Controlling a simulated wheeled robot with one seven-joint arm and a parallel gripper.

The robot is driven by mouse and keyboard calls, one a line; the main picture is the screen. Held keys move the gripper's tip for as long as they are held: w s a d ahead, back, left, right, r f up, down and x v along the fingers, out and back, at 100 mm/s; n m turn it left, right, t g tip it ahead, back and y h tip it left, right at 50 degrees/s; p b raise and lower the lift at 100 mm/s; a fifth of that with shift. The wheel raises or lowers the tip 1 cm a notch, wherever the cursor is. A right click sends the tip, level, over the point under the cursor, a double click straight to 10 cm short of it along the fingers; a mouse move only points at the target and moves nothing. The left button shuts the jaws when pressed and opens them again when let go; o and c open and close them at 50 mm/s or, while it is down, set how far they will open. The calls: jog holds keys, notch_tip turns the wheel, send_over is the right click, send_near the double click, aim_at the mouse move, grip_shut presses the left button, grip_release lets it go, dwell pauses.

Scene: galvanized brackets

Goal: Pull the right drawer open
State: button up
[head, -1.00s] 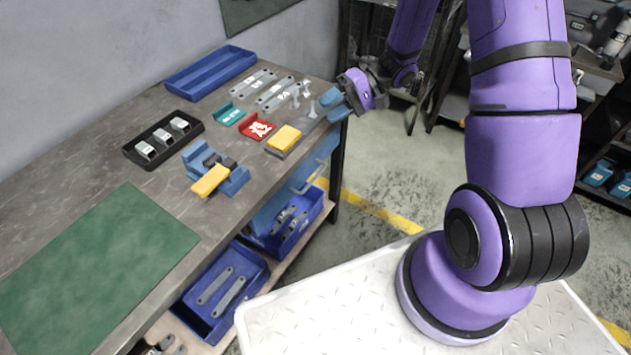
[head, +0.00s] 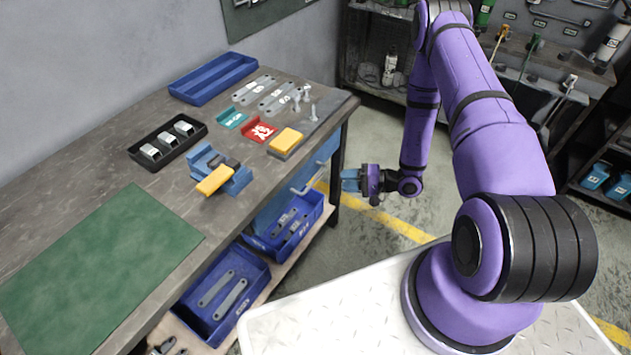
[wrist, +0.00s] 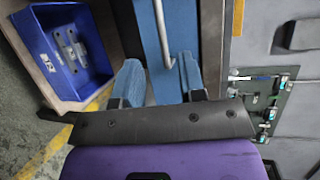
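The blue drawer front (head: 270,214) is under the workbench's right end, with a pale metal bar handle (head: 305,185). It appears closed. In the wrist view the drawer front (wrist: 146,22) is straight ahead and the handle (wrist: 163,35) runs lengthwise towards the gap between my fingers. My gripper (head: 346,181) is off the bench's right side at about drawer height, apart from the handle in the head view. In the wrist view my gripper (wrist: 158,78) has its two blue fingers spread, with nothing clearly held. I cannot tell whether a finger touches the handle.
The workbench top (head: 110,165) carries a yellow-and-blue vise (head: 218,175), trays and metal brackets. Blue bins (head: 228,292) sit on the lower shelf (head: 275,278). A bench leg (head: 337,170) stands near my gripper. The floor (head: 375,160) to the right is clear.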

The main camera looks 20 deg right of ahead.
aim_at(315, 179)
jog(key=x, duration=1)
jog(key=shift+w+a, duration=0.2)
jog(key=shift+a, duration=0.1)
grip_shut()
